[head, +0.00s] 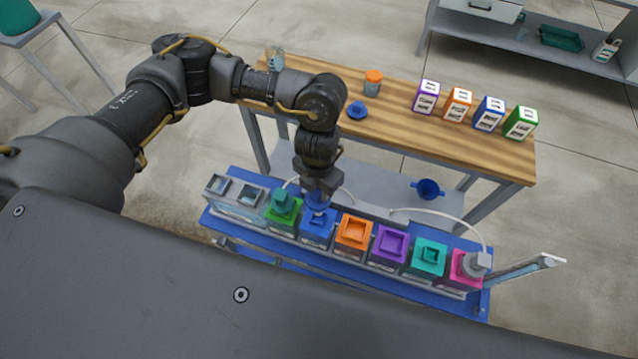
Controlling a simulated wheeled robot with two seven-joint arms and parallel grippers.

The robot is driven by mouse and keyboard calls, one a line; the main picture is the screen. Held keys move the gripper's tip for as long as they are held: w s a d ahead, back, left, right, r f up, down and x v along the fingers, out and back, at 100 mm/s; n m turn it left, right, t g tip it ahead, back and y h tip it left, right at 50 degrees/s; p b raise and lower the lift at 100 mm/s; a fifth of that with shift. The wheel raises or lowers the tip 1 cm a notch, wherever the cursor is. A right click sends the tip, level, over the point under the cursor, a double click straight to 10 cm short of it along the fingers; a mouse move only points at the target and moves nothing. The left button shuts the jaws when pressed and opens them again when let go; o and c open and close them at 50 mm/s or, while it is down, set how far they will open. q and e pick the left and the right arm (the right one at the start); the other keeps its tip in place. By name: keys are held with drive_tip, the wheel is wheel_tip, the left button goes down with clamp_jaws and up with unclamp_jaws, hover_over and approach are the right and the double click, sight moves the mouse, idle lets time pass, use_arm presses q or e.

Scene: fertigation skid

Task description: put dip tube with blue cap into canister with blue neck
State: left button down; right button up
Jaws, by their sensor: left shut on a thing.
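My left gripper (318,187) is shut on the dip tube's blue cap (316,202), over the row of canisters. The cap is partly covered by the gripper. The canister with the blue neck (318,228) stands directly below and slightly in front of the cap, in the row between a green-necked and an orange-necked canister. The tube under the cap is hidden, so I cannot tell whether its end is inside the neck. My right gripper is not in view.
A green cap (284,202) sits on the green canister; a grey fitting (476,262) with a white hose sits on the pink one. Orange (353,234), purple (390,245) and teal (428,258) necks stand between. Behind, a wooden bench (400,120) carries several coloured boxes.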

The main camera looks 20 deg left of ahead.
use_arm(q)
drive_tip(key=shift+f+b, duration=1)
drive_tip(key=shift+f, duration=0.3)
wheel_tip(320, 180, down, 7)
drive_tip(key=b, duration=0.6)
drive_tip(key=shift+f+b, duration=0.7)
drive_tip(key=c, duration=0.9)
unclamp_jaws()
